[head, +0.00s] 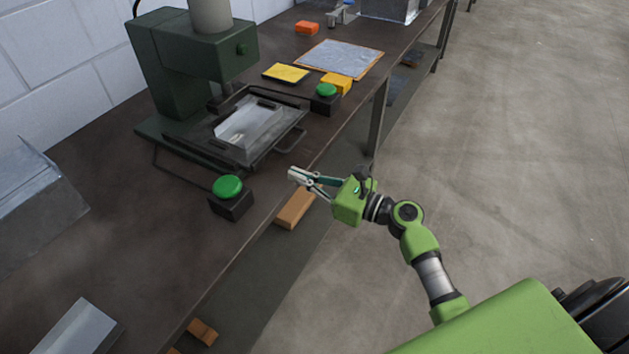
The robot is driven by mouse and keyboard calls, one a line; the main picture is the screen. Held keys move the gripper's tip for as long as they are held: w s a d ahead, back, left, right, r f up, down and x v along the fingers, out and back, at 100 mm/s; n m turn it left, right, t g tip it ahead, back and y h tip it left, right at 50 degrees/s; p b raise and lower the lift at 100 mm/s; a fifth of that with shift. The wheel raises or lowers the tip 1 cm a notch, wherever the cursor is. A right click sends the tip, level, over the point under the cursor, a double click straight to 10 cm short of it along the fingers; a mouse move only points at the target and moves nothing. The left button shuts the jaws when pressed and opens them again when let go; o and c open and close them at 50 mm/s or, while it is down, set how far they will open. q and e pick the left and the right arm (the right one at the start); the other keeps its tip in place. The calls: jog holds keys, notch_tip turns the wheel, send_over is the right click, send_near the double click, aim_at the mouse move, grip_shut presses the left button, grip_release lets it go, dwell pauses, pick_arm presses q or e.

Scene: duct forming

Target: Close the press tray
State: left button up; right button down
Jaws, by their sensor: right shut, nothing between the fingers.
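The press (205,60) is a dark green machine on the dark bench by the wall. Its tray (268,152) is a dark flat frame that sticks out in front of the press toward the bench's front edge. A shiny bent metal sheet (250,122) lies on the tray. A tray handle (293,139) shows at its front right side. My right gripper (293,176) is shut and empty, near the bench's front edge, in front of the tray and apart from the handle. My left gripper is not in view.
Two black boxes with green buttons stand left (230,202) and right (324,103) of the tray. A yellow pad (286,73) and a grey sheet (340,58) lie farther back. Bent metal pieces (35,205) are at the left. The floor (500,150) on the right is clear.

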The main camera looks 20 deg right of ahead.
aim_at(262, 160)
jog(key=b+x, duration=0.1)
jog(key=x, duration=0.5)
jog(key=shift+w+f, duration=0.1)
jog(key=shift+w, duration=0.05)
jog(key=shift+w+a, duration=0.4)
jog(key=x, duration=0.4)
jog(key=shift+w+a, duration=0.15)
jog(key=shift+w, duration=0.05)
jog(key=shift+w+a, duration=0.1)
jog(key=shift+w, duration=0.05)
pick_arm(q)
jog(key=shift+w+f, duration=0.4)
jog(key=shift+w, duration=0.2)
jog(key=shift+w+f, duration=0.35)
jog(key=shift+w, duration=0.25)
pick_arm(e)
jog(key=shift+r, duration=0.2)
